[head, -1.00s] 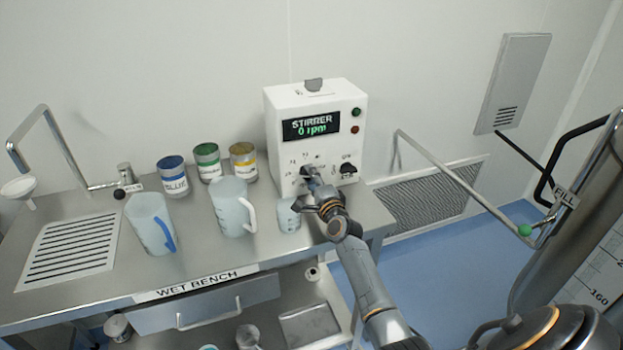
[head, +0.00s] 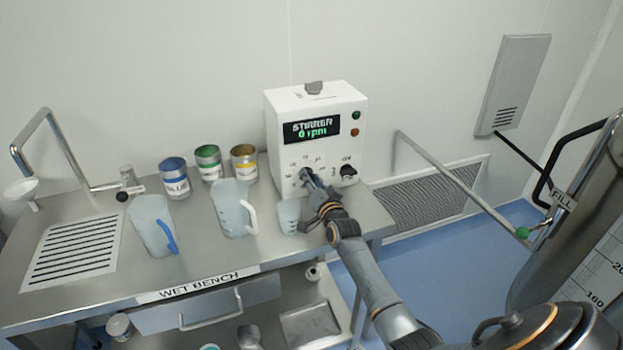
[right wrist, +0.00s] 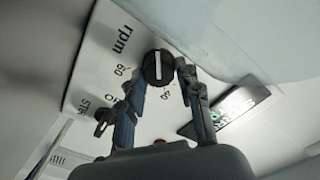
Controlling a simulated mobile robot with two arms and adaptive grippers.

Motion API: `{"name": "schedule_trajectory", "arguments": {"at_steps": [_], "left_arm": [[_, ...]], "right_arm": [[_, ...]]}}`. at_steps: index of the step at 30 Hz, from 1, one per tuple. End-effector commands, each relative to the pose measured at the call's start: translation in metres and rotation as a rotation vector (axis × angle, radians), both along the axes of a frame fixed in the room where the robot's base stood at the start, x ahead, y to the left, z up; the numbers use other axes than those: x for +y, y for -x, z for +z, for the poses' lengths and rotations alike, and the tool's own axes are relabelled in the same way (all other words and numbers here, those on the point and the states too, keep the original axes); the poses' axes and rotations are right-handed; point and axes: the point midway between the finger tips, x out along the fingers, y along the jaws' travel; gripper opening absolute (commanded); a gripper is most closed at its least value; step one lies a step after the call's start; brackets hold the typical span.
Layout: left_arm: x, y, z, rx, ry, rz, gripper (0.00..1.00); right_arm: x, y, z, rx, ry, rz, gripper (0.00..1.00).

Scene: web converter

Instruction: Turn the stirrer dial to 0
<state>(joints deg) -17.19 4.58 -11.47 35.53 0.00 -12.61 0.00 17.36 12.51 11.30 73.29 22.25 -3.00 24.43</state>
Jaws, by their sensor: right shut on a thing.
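The stirrer box (head: 284,122) is white and stands at the back right of the bench. Its display (head: 311,130) reads STIRRER with a green rpm figure that looks like 0 or 6. The black stirrer dial (right wrist: 158,67) has a white pointer line and sits near the printed 60 and 40 marks in the right wrist view. My right gripper (head: 311,182) is shut on the dial, with one finger at each side of it; it also shows in the right wrist view (right wrist: 162,76). In the head view the gripper partly hides the dial. My left gripper is out of view.
A second black knob (head: 348,171) sits right of the dial. A small beaker (head: 288,216) stands close left of my right gripper. Two jugs, one with a white handle (head: 232,208) and one with a blue handle (head: 152,226), and paint cans (head: 244,165) stand further left.

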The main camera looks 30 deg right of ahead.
Motion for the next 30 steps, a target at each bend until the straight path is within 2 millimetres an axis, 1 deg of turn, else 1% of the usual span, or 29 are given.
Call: {"name": "schedule_trajectory", "arguments": {"at_steps": [4,10,26,27,30], "left_arm": [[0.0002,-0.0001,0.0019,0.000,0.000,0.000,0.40],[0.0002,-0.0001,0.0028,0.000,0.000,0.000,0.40],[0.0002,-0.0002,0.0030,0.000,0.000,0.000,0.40],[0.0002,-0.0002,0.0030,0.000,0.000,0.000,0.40],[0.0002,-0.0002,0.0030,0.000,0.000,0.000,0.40]], "right_arm": [[0.0003,0.0002,-0.0010,0.022,0.075,0.000,0.03],[0.0005,0.0002,-0.0012,0.036,0.135,0.000,0.03],[0.0005,0.0002,-0.0013,0.042,0.161,0.000,0.03],[0.0005,0.0002,-0.0013,0.042,0.160,0.000,0.38],[0.0005,0.0002,-0.0010,0.041,0.160,0.000,0.57]]}}
